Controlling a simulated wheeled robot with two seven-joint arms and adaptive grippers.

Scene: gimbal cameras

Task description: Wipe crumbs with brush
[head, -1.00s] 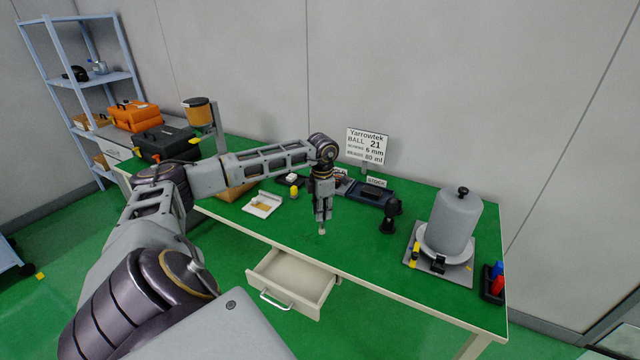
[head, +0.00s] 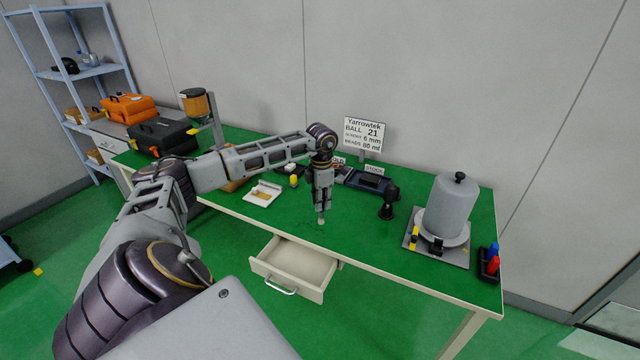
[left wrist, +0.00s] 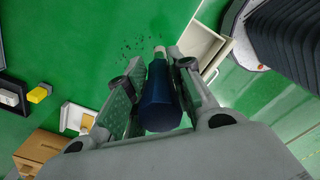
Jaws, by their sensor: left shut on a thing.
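My left gripper (head: 322,208) points down over the green table (head: 350,245). In the left wrist view the left gripper (left wrist: 158,85) is shut on a brush with a dark blue handle (left wrist: 160,105). Its pale tip (left wrist: 160,51) points at the table, and it also shows in the head view below the fingers (head: 321,222). I cannot tell whether the tip touches the surface. Small dark crumbs (left wrist: 135,43) lie scattered on the table beside the brush tip in the left wrist view. My right gripper is not in view.
An open drawer (head: 297,265) juts from the table's front edge. A white dustpan-like tray (head: 263,193) lies left of the gripper. A dark device (head: 388,205) and a grey cylinder on a plate (head: 447,205) stand to the right. A sign (head: 366,135) stands behind.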

